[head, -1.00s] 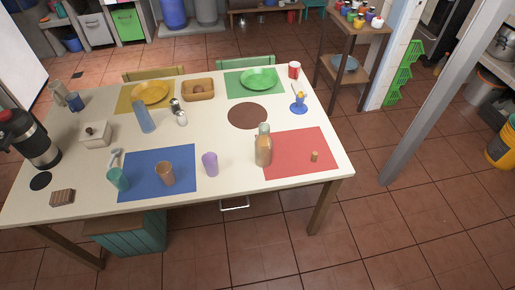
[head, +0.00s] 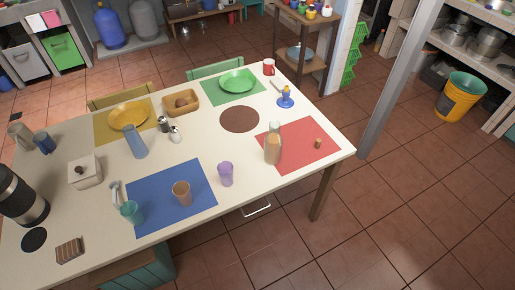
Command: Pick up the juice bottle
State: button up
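The juice bottle (head: 273,148) is clear, with an orange-brown lower part and a paler neck. It stands upright at the left edge of the red mat (head: 310,153), near the front right of the white table. A small brown cork-like piece (head: 318,143) stands on the same mat, right of the bottle. My gripper is not in the head view.
A purple cup (head: 226,174) stands left of the bottle. A brown cup (head: 181,193) and a teal mug (head: 131,212) stand by the blue mat (head: 150,180). A blue egg cup (head: 285,98) is behind. Floor right of the table is clear.

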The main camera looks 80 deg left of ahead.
aim_at(273, 141)
jog(key=u, duration=0.05)
jog(key=k, duration=1.65)
jog(key=u, duration=4.35)
jog(key=i, duration=0.1)
jog(key=z, duration=2.4)
jog(key=i, duration=0.75)
